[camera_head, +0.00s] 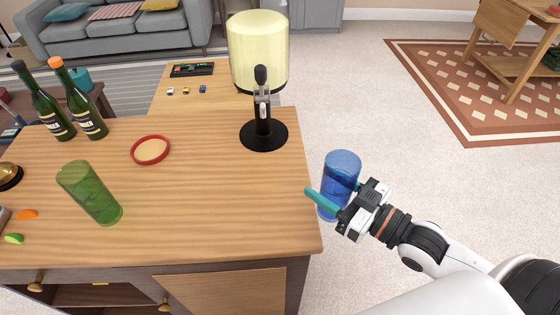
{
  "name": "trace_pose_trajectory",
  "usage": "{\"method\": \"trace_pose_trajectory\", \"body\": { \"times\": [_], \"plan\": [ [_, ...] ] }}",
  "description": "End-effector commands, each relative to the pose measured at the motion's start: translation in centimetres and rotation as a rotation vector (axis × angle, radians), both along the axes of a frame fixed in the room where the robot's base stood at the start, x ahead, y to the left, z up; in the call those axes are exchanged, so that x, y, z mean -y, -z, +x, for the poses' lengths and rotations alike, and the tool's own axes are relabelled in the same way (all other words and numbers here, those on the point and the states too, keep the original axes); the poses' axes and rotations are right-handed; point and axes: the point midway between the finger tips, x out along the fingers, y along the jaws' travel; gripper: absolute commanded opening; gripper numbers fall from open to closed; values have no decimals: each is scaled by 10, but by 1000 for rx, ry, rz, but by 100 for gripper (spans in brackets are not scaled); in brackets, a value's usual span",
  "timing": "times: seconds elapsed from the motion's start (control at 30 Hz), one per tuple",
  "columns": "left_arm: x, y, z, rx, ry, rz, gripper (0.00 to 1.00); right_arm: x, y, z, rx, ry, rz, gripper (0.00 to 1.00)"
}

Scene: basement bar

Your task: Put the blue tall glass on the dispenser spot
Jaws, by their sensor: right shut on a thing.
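The blue tall glass (341,172) is upright in my right gripper (338,204), just off the right edge of the wooden counter (200,215). The gripper is shut on its lower part, and one teal finger shows in front of it. The dispenser (262,100) stands at the counter's far right corner. It has a pale yellow cylinder, a black tap and a round black base (264,136). The base is empty, and the glass is in front of it and to its right. My left gripper is not in view.
A green glass (90,195) stands on the counter's left half. A red-rimmed round coaster (150,150) lies behind it. Two dark bottles (80,100) stand at the back left. The counter between the green glass and the right edge is clear.

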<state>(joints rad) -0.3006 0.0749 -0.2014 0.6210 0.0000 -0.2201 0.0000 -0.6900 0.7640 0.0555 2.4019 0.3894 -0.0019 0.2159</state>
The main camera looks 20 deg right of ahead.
Motion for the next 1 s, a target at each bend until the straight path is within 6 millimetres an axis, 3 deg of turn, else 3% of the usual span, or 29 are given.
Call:
{"method": "trace_pose_trajectory", "body": {
  "times": [0.5,0.83,1.0],
  "plan": [
    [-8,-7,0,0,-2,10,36,-53,-4,96,7,0,3,18],
    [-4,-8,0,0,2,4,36,-70,-3,127,4,-1,0,18],
    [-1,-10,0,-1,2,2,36,-85,-4,153,4,-1,2,18]
  ]
}}
